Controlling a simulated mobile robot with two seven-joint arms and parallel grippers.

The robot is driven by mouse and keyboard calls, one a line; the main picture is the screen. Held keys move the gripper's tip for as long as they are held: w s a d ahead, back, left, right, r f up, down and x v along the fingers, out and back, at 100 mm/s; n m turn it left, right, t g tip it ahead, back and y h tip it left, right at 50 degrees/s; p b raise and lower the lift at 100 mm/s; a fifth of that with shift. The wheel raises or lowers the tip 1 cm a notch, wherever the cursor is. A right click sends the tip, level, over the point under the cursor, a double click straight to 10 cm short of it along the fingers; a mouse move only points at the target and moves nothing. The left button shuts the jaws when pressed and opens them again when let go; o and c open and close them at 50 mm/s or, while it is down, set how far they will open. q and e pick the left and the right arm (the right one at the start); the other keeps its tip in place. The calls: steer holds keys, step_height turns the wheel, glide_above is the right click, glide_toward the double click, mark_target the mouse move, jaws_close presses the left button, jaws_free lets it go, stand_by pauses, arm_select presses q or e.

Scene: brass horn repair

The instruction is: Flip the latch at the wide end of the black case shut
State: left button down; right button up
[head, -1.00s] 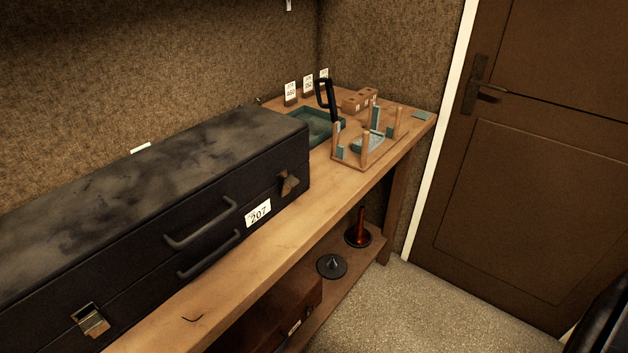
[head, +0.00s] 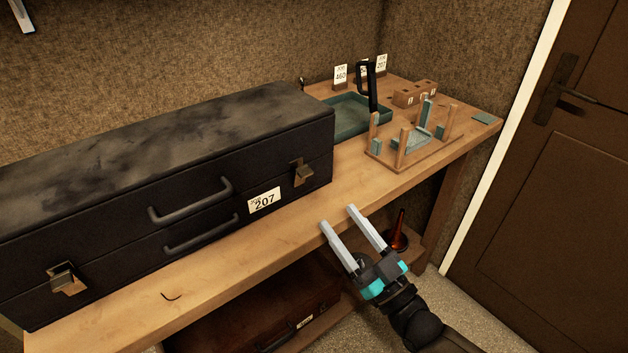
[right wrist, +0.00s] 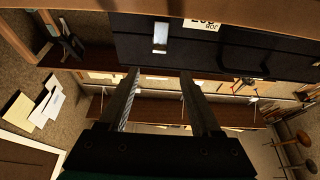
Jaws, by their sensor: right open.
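The long black case (head: 110,235) lies on the wooden bench with its lid down. Two brass latches are on its front, one at the right end (head: 303,173) and one at the left end (head: 68,279). Both seem to stand out from the front; I cannot tell whether either is fastened. The right-end latch also shows in the right wrist view (right wrist: 160,38), ahead of the fingers. My right gripper (head: 338,217) is open and empty, in front of the bench edge, below and right of the right-end latch, touching nothing. My left gripper is not in view.
The case front has two handles and a 207 label (head: 264,200). Right of it stand a green tray (head: 350,128), a wooden peg stand (head: 385,157) and a small wooden block (head: 415,94). A brown case (head: 270,320) is beneath. The bench's front strip is mostly clear.

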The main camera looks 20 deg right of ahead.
mark_target(308, 176)
steer(key=x, duration=1)
steer(key=shift+w, duration=0.2)
jaws_close()
